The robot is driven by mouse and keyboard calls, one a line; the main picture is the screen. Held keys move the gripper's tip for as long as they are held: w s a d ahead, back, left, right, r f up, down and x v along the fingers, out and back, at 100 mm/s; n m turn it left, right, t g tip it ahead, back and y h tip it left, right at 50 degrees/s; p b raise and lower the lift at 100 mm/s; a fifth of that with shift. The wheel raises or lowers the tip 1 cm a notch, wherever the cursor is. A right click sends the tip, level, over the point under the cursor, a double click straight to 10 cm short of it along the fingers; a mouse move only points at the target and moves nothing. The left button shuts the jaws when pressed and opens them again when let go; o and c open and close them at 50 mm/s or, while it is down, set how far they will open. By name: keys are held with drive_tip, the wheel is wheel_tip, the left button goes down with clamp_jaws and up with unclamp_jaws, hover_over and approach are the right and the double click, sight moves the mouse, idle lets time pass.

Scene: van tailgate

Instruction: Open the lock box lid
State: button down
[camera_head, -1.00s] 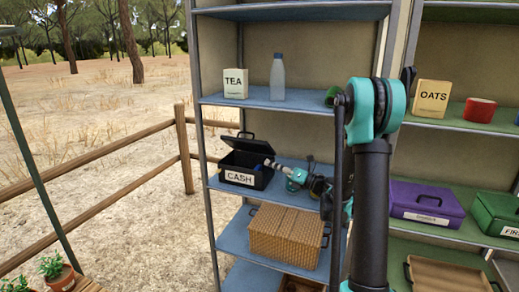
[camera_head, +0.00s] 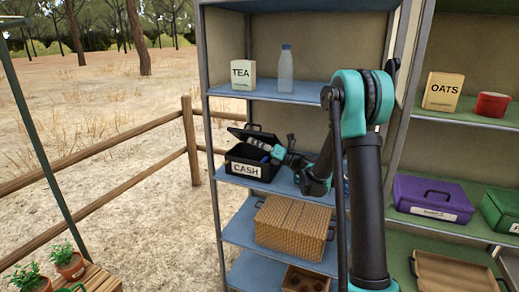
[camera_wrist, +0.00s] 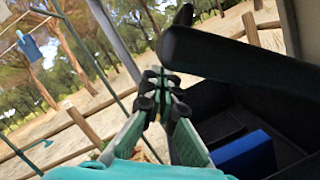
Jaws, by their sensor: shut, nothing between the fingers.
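The lock box is a black box labelled CASH (camera_head: 236,170) on the blue middle shelf in the head view. Its lid (camera_head: 240,132) is partly raised, tilted up at the back with a handle on it. In the wrist view the dark lid (camera_wrist: 235,62) crosses at upper right, and the box interior (camera_wrist: 205,105) shows below it. A blue item (camera_wrist: 243,155) lies inside. My gripper (camera_head: 252,141) is over the box's opening, close to the lid. Its fingers (camera_wrist: 165,85) are shut and empty. I cannot tell whether they touch the lid.
A tea box (camera_head: 243,75) and a bottle (camera_head: 286,68) stand on the shelf above. A wicker basket (camera_head: 290,228) sits below. A purple box (camera_head: 432,199) is on the right shelving. A wooden fence (camera_head: 100,150) runs on the left.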

drive_tip(key=shift+w+r, duration=0.2)
drive_tip(key=shift+r, duration=0.1)
drive_tip(key=shift+w+d+r+m, duration=0.25)
drive_tip(key=shift+w+r+m, duration=0.35)
drive_tip(key=shift+r+m, duration=0.3)
drive_tip(key=w+d+r, duration=0.4)
drive_tip(key=w+r, duration=0.1)
drive_tip(key=w, duration=0.6)
drive_tip(key=shift+w+r, duration=0.1)
drive_tip(key=shift+w, duration=0.05)
idle(0.4)
